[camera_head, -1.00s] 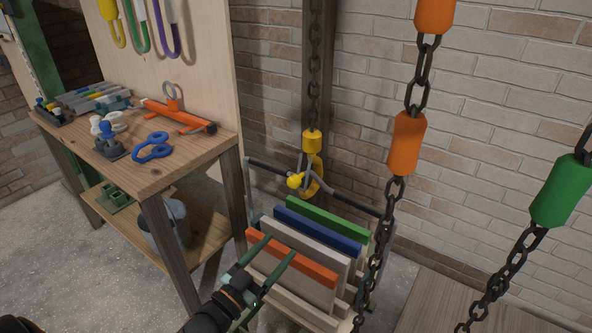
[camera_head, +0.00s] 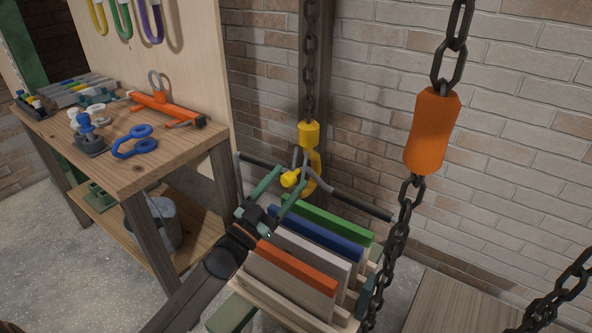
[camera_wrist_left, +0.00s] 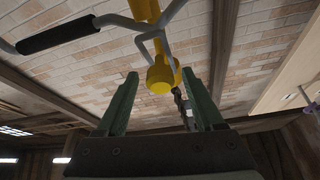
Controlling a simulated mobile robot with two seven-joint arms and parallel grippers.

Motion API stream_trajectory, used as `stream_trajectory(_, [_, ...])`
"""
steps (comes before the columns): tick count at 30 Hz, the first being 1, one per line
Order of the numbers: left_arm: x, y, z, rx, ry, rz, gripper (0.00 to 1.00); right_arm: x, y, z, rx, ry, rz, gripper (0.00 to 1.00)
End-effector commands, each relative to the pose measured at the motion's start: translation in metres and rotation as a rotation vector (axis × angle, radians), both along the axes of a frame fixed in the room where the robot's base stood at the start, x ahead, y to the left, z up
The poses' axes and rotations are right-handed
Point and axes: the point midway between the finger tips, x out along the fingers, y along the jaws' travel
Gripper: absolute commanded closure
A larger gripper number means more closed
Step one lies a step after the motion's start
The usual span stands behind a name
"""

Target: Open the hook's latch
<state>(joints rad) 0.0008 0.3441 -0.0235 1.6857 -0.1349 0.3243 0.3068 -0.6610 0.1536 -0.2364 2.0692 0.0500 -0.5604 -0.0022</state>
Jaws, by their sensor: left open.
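The yellow hook (camera_head: 315,172) hangs from a dark chain, with a grey wire handle hung on it. A yellow round knob (camera_head: 290,179) sticks out on the hook's near side; it also shows in the left wrist view (camera_wrist_left: 160,80). I take the knob to be part of the latch. My left gripper (camera_head: 288,181) is open, with its green fingers on either side of the knob in the picture. In the left wrist view (camera_wrist_left: 160,76) the knob appears in the gap between the fingertips, with no clear contact. My right gripper is out of view.
Below the hook stands a rack of coloured boards (camera_head: 300,262), hung by a handle with black grips (camera_head: 362,206). An orange-sleeved chain (camera_head: 432,130) hangs in front at right. A wooden workbench (camera_head: 150,170) with tools stands at left. The brick wall is behind.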

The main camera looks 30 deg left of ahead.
Motion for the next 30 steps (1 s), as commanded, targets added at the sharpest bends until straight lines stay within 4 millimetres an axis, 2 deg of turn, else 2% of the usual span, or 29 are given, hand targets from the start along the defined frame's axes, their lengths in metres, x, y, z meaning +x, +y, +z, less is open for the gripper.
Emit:
stream_trajectory(3, [0.017,-0.004,0.008,-0.001,-0.002,0.001,0.31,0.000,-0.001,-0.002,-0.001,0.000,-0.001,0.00])
stream_trajectory(9, [0.033,-0.007,0.013,-0.001,0.001,0.001,0.31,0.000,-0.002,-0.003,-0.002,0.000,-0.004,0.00])
stream_trajectory(20, [0.037,-0.008,0.015,-0.001,0.002,0.000,0.31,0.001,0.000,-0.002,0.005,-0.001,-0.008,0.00])
stream_trajectory(30, [0.036,-0.008,0.015,-0.001,0.002,0.000,0.68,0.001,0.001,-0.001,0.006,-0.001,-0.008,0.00])
